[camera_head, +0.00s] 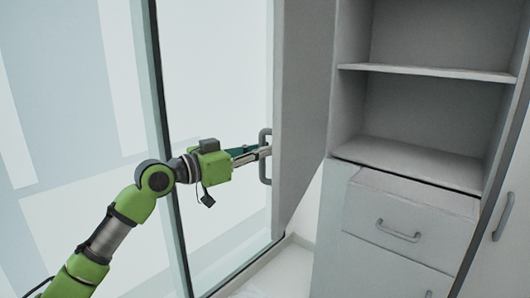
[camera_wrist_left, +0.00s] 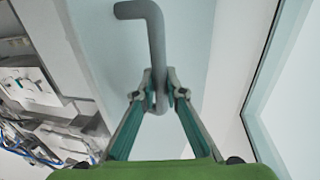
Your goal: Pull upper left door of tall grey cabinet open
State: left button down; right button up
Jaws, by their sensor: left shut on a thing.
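The tall grey cabinet (camera_head: 350,120) stands at the right of the head view. Its upper left door (camera_head: 300,110) is swung wide open, seen nearly edge-on, and the shelves behind it show. The door's grey handle (camera_head: 263,170) is on its left side. My left gripper (camera_head: 266,151) is at this handle with its fingers closed around the bar. In the left wrist view the fingertips (camera_wrist_left: 160,88) meet on the handle bar (camera_wrist_left: 155,40), against the pale door face (camera_wrist_left: 195,45). My right gripper is not in view.
Inside the cabinet are empty shelves (camera_head: 430,71). Below is a drawer (camera_head: 410,220) with a grey handle. Another closed door with a handle (camera_head: 503,216) stands at the far right. A glass wall with a dark frame (camera_head: 166,120) is close behind my left arm.

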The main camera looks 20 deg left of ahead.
pick_arm(q)
jog(key=shift+r, duration=0.15)
jog(key=c, duration=2.3)
grip_release()
jog(key=shift+c, duration=0.2)
jog(key=shift+o, duration=1.3)
jog(key=shift+w+d, duration=0.1)
jog(key=shift+w, duration=0.05)
jog(key=v, duration=1.2)
